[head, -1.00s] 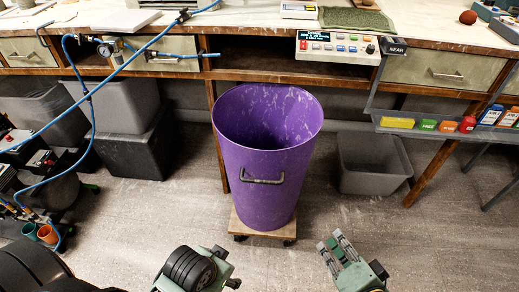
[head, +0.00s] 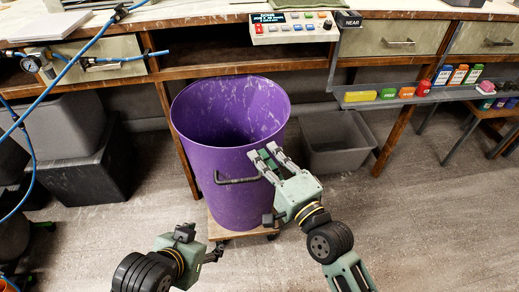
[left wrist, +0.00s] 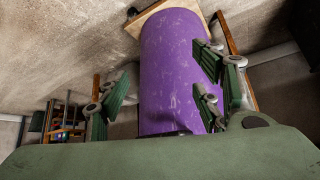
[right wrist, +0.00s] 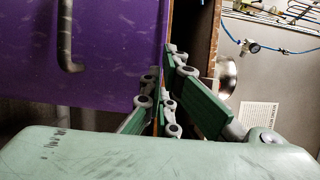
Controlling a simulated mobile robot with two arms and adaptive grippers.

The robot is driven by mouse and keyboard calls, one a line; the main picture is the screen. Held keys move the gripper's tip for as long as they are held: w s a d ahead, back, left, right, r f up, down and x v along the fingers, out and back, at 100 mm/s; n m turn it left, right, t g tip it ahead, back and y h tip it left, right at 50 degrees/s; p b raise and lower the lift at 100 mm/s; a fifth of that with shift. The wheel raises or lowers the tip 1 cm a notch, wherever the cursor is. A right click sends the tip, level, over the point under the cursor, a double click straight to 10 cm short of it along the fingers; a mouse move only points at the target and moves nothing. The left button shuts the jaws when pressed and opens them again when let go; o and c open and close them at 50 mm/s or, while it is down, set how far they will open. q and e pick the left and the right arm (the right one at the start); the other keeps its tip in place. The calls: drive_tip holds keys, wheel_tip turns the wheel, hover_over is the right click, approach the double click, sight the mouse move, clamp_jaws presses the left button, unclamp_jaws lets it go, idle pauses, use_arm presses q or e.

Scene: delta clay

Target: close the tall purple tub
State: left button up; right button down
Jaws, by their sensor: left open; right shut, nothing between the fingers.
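The tall purple tub (head: 225,185) stands upright on a small wooden wheeled base (head: 238,232). Its top is open and its dark inside shows. A grey handle (head: 235,181) is on its near side. The tub also fills the middle of the left wrist view (left wrist: 175,75) and the upper left of the right wrist view (right wrist: 110,50). My right gripper (head: 268,157) is shut and empty at the tub's right side, below the rim; I cannot tell whether it touches. My left gripper (head: 216,250) is open and empty, low in front of the tub.
A workbench (head: 190,72) runs behind the tub, with a button panel (head: 292,28) at its edge. A grey bin (head: 335,140) stands behind right, a black box (head: 80,170) at left. A shelf of small coloured boxes (head: 405,92) is at right. The right floor is clear.

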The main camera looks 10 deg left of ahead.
sight(254, 140)
use_arm(q)
drive_tip(key=shift+w+d+r+t, duration=0.25)
drive_tip(key=shift+w+r+t, duration=0.2)
drive_tip(key=shift+w, duration=0.35)
drive_tip(key=shift+w+d+r+t, duration=0.3)
drive_tip(key=shift+w+r, duration=0.2)
drive_tip(key=shift+w, duration=0.25)
use_arm(e)
drive_tip(key=shift+x, duration=1.45)
